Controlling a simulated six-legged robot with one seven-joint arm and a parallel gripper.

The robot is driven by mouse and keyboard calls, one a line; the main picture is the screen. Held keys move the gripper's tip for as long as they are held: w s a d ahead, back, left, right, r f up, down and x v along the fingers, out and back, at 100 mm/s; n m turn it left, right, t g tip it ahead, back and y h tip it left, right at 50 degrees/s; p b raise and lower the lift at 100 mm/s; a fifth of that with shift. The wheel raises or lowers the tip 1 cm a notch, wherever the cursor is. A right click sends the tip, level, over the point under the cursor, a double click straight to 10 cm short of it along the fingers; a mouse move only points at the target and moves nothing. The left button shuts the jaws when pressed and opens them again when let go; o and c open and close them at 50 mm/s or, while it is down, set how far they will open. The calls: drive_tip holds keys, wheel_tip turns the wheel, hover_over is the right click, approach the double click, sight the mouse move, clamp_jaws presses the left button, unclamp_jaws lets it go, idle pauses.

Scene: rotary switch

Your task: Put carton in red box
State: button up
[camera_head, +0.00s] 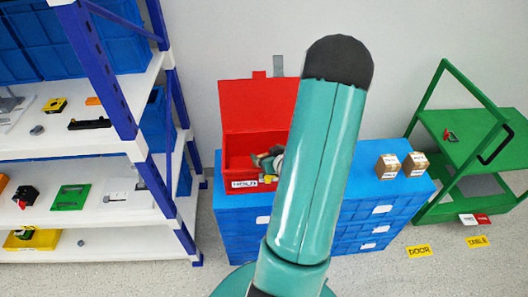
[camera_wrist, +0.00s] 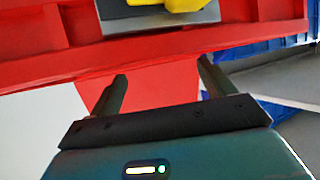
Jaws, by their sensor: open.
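Two small brown cartons, one (camera_head: 387,166) on the left and one (camera_head: 414,165) on the right, stand side by side on the right part of the blue cabinet in the head view. The red box (camera_head: 255,108) stands at the cabinet's left with its lid up and grey and yellow items inside. In the wrist view, my gripper (camera_wrist: 162,78) is open, with nothing between its fingers. A red wall (camera_wrist: 215,45) lies just beyond the fingertips, with a yellow and grey item above it. My arm hides the gripper in the head view.
The blue cabinet (camera_head: 385,211) has bare top around the cartons. A blue and white shelf (camera_head: 80,139) with several small parts stands at left. A green cart (camera_head: 460,150) stands at right. Yellow floor labels lie in front of it.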

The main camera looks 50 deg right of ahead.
drive_tip(key=v, duration=0.9)
drive_tip(key=w+a+r+n+g, duration=0.3)
drive_tip(key=w+a+r+g, duration=0.1)
drive_tip(key=w+a+r, duration=0.95)
drive_tip(key=s+a+r+n+g+y, duration=0.1)
drive_tip(key=s+a+r, duration=0.4)
drive_tip(key=a, duration=0.6)
drive_tip(key=s+a+r+n+g+y, duration=0.1)
drive_tip(key=s+a+r+y, duration=0.3)
drive_tip(key=a, duration=0.8)
drive_tip(key=shift+s+r+y, duration=0.3)
drive_tip(key=shift+s+r, duration=0.65)
drive_tip(key=shift+d, duration=0.1)
drive_tip(key=c, duration=1)
drive_tip(key=shift+d, duration=0.15)
